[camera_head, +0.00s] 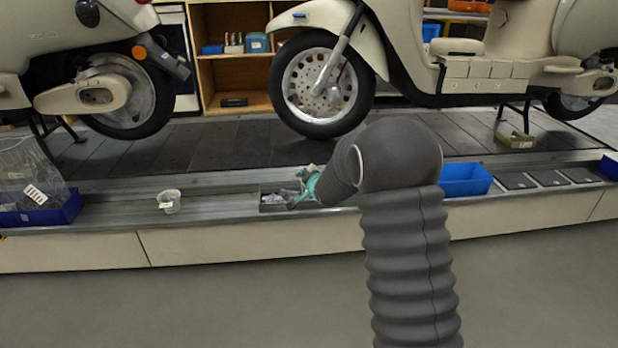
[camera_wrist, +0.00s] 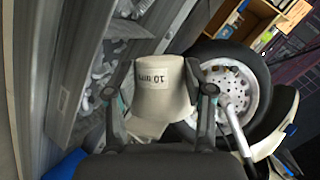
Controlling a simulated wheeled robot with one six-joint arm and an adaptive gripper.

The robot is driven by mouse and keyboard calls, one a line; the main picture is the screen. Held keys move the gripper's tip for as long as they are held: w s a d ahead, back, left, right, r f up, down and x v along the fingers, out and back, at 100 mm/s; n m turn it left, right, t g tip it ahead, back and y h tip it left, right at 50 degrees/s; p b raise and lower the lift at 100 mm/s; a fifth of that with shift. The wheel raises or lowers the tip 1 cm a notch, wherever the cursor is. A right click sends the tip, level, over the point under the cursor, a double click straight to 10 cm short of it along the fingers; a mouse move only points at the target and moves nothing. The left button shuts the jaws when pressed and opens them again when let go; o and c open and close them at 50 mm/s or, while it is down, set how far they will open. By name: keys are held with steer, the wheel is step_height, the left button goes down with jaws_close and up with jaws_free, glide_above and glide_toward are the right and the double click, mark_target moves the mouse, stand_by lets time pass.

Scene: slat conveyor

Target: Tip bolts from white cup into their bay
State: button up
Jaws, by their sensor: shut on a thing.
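My gripper (camera_wrist: 160,80) is shut on a white cup (camera_wrist: 165,104), with one finger on each side of it. The cup has a printed label, upside down in the wrist view, and is tilted well over. Its inside is hidden. A grey bay (camera_head: 273,208) on the ledge holds pale, shiny pieces that look like bolts (camera_wrist: 97,88). My gripper and the cup are close by this bay. In the head view my teal gripper (camera_head: 311,186) is at the bay's right end, partly hidden by my arm.
Another pale labelled cup (camera_head: 169,201) stands on the ledge to the left. A blue bin (camera_head: 465,180) and flat dark plates (camera_head: 516,181) are at right. A blue bin with a clear bag (camera_head: 36,188) is at far left. Scooters stand behind on the slat conveyor (camera_head: 215,147).

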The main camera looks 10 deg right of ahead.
steer(key=shift+m+y+p, duration=0.4)
steer(key=shift+m+p, duration=0.2)
steer(key=shift+p, duration=1.1)
steer(key=shift+a+f+m+y+p, duration=0.15)
steer(key=shift+m+y+p, duration=0.2)
steer(key=shift+p, duration=0.4)
steer(key=shift+d+m+t+y+p, duration=0.3)
steer(key=shift+m+y+p, duration=0.45)
steer(key=shift+p, duration=0.25)
steer(key=shift+d+m+t+y, duration=0.1)
steer(key=shift+m+t+y, duration=0.2)
steer(key=shift+m+y, duration=0.3)
steer(key=shift+d+r+m+y+p, duration=0.15)
steer(key=shift+r+m+y+p, duration=0.2)
steer(key=shift+m+p, duration=0.3)
steer(key=shift+d+r+m+t+y+p, duration=0.3)
steer(key=shift+m+t, duration=0.2)
steer(key=shift+m, duration=0.35)
steer(key=d+m, duration=0.1)
steer(key=m+t+y, duration=0.1)
steer(key=m, duration=0.1)
steer(key=shift+d+r+t+y, duration=0.25)
steer(key=shift+d+r+t, duration=0.05)
steer(key=shift+d+r, duration=0.1)
steer(key=shift+d+r+m+t+b, duration=0.25)
steer(key=shift+d+m+t+b, duration=0.1)
steer(key=shift+m, duration=0.45)
steer(key=shift+d+r+m+t+b, duration=0.25)
steer(key=shift+m+t, duration=0.1)
steer(key=shift+m, duration=0.45)
